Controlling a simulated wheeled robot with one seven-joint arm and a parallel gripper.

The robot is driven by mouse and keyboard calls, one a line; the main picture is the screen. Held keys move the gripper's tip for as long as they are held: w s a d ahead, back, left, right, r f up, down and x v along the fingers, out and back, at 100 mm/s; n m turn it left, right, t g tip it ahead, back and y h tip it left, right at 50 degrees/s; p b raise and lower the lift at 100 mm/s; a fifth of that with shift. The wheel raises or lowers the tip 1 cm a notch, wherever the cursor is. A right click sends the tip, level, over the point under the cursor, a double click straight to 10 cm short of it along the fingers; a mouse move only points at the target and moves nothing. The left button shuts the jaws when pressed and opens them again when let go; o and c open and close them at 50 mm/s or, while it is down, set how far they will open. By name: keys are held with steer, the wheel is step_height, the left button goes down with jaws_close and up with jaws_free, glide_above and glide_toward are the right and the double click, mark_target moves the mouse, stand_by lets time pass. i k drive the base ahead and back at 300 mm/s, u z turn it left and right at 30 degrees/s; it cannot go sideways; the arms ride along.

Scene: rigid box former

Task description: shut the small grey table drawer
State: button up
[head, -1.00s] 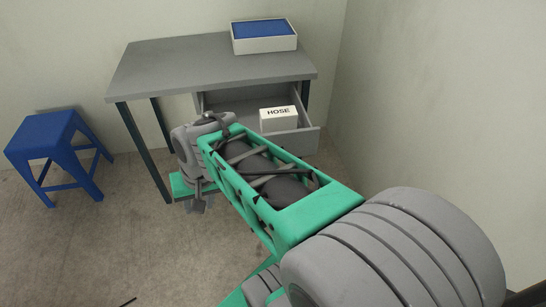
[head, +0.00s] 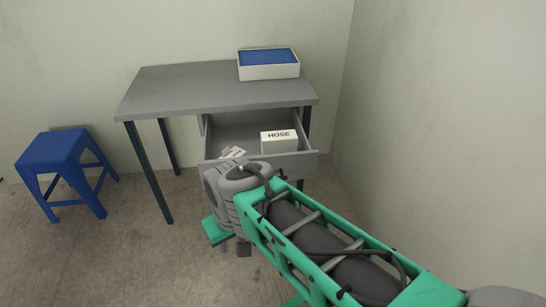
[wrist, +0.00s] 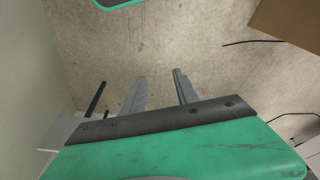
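The small grey drawer (head: 301,164) is pulled out under the right half of the grey table (head: 190,86) in the head view. In it are a white box marked HOSE (head: 279,145) and small white pieces (head: 233,152). My wrist covers the left part of the drawer front in that view, and I cannot tell if they touch. My gripper (head: 234,249) points down, low in front of the drawer. In the wrist view my gripper (wrist: 157,82) has its two fingers apart with only floor between them.
A white tray with a blue inside (head: 268,72) sits on the tabletop. A blue stool (head: 62,152) stands left of the table. A wall (head: 430,120) is close on the right. A brown panel (wrist: 288,25) and dark cable (wrist: 252,42) show in the wrist view.

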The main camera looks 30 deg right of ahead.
mark_target(241, 129)
steer(key=z, duration=0.45)
steer(key=i, duration=0.65)
steer(key=z, duration=2.35)
steer(key=k, duration=1.05)
steer(key=u, duration=1.95)
steer(key=i, duration=0.5)
steer(key=z, duration=0.05)
